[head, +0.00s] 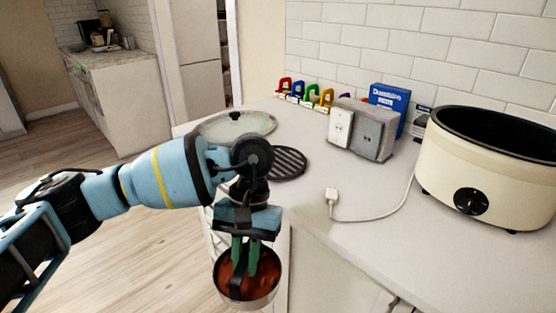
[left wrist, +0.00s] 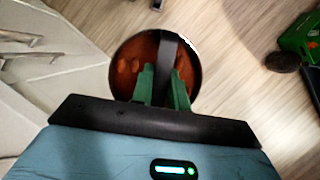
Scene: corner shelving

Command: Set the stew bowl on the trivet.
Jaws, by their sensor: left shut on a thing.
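The stew bowl (head: 250,299), a round metal bowl with reddish-brown stew and a dark band-like handle arching over it, hangs from my left gripper (head: 244,262). The green fingers are shut on its handle. The bowl is over the floor, in front of the counter's near edge. In the left wrist view, the bowl (left wrist: 128,72) shows beyond the green fingers (left wrist: 163,88). The trivet (head: 288,163), a dark round slatted plate, lies on the counter behind my left wrist, which hides its left part. My right gripper is not in view.
The counter (head: 300,205) holds a glass lid (head: 238,126) left of the trivet, an outlet box (head: 362,130), a white plug and cord (head: 333,196), and a cream slow cooker (head: 485,175) at right. Colored clips (head: 310,95) and a blue box (head: 388,102) stand along the wall.

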